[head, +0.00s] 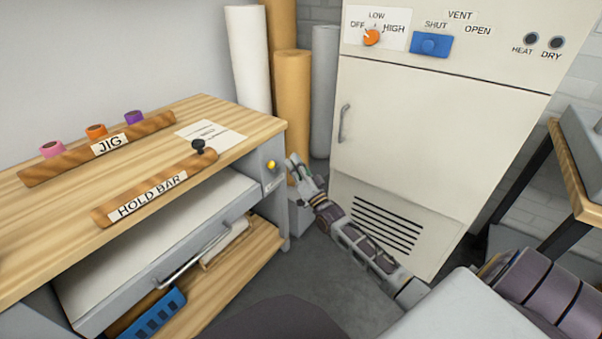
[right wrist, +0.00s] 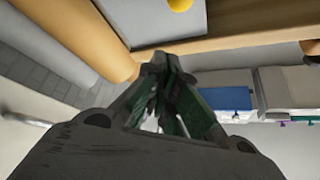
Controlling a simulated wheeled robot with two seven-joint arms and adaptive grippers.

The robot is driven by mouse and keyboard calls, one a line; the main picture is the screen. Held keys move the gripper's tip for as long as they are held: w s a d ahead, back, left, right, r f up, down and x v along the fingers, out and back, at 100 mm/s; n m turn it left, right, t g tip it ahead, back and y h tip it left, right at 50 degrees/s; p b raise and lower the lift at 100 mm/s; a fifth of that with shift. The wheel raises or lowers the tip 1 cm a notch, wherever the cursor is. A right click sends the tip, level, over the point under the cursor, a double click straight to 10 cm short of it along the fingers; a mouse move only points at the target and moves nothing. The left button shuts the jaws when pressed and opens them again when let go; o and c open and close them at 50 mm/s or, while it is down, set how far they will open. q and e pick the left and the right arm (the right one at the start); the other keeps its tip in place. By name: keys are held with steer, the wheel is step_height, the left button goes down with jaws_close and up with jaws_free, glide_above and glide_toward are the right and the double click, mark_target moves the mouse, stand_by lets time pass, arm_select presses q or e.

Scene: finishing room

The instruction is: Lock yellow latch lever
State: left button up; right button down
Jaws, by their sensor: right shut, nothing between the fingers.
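The yellow latch lever (head: 271,165) shows as a small yellow knob on the grey end panel (head: 269,188) of the workbench, below the wooden top. It also shows, cut off, at the top edge of the right wrist view (right wrist: 180,4). My right gripper (head: 292,160) is shut and empty, just right of the panel and apart from the lever in the head view. Its fingertips meet in the right wrist view (right wrist: 165,58), below the yellow knob. The lever's exact angle is too small to tell. My left gripper is not in view.
The bench top (head: 235,112) holds the jig bar (head: 100,148) and the hold bar (head: 155,188). A drawer (head: 160,245) stands open below. Upright rolls (head: 292,95) stand behind the bench, and a white cabinet (head: 400,135) stands to the right. Floor shows between them.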

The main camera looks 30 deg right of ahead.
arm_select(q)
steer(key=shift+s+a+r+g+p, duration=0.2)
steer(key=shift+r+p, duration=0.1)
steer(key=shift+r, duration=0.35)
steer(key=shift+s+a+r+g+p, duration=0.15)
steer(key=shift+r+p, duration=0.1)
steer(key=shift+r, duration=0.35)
arm_select(e)
steer(key=v, duration=0.4)
steer(key=shift+s+f, duration=0.1)
steer(key=shift+s, duration=0.25)
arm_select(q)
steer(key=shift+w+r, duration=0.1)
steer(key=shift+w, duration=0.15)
